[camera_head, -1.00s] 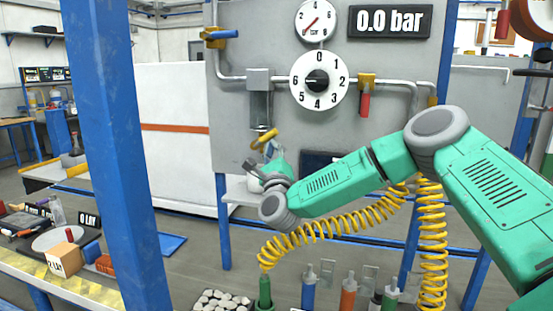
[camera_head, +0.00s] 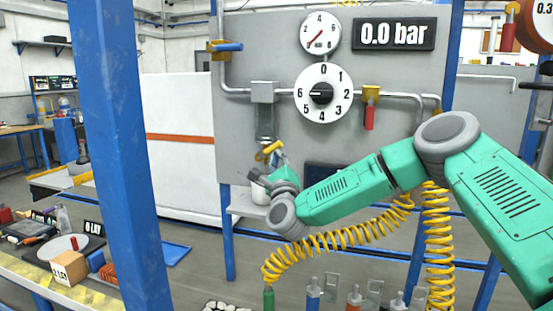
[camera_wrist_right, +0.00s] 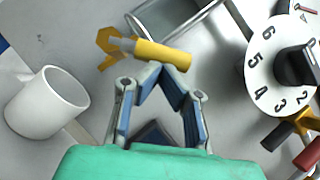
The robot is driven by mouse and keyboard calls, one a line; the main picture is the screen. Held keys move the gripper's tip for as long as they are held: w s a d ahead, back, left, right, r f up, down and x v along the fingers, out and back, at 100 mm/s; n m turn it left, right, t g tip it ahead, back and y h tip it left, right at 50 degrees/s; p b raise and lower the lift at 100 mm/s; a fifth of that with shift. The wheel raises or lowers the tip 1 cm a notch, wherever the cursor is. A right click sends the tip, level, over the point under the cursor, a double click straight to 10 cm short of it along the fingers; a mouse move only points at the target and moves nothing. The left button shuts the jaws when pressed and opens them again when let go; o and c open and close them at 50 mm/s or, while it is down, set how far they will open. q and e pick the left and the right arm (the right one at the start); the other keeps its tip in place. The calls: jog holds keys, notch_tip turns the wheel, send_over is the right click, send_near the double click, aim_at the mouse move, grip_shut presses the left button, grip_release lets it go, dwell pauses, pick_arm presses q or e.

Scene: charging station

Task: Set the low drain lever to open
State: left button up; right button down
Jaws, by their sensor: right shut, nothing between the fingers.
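The low drain lever (camera_head: 268,151) has a yellow handle and sits under the sight glass on the grey panel. In the right wrist view the lever's yellow handle (camera_wrist_right: 163,55) points right from a metal stem and yellow valve body. My right gripper (camera_head: 274,163) is just beneath the lever in the head view. In the right wrist view the fingertips of my right gripper (camera_wrist_right: 160,74) are together, empty, right at the handle's lower edge. I cannot tell whether they touch it. My left gripper is not in view.
A white mug (camera_wrist_right: 45,103) stands left of the gripper, on the small shelf (camera_head: 242,208). The panel holds a large dial (camera_head: 322,110), a gauge (camera_head: 320,33), a blue lever (camera_head: 229,47) and a red lever (camera_head: 369,117). A blue post (camera_head: 118,150) rises at left. Yellow coiled hose (camera_head: 340,238) hangs below my arm.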

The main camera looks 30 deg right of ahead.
aim_at(261, 138)
jog(key=shift+d+r+n, duration=0.1)
jog(key=shift+r+n, duration=0.05)
jog(key=shift+n, duration=0.15)
jog(key=r+n+y+p, duration=0.1)
jog(key=n+p, duration=0.1)
jog(key=w+a+r+n+g+y+p, duration=0.1)
jog(key=n+y+p, duration=0.1)
jog(key=n+p, duration=0.1)
jog(key=r+n+g+y+p, duration=0.1)
jog(key=n+p, duration=0.1)
jog(key=n, duration=0.1)
jog(key=shift+w+a+r+y, duration=0.25)
jog(key=shift+w+r+y, duration=0.05)
jog(key=shift+r, duration=0.05)
jog(key=shift+w+a+r+n+g+p, duration=0.2)
jog(key=shift+n+g+p, duration=0.3)
jog(key=shift+p, duration=0.45)
jog(key=shift+w+a+n+p, duration=0.2)
jog(key=shift+w+n+p, duration=0.05)
jog(key=shift+n+p, duration=0.45)
jog(key=shift+f, duration=0.15)
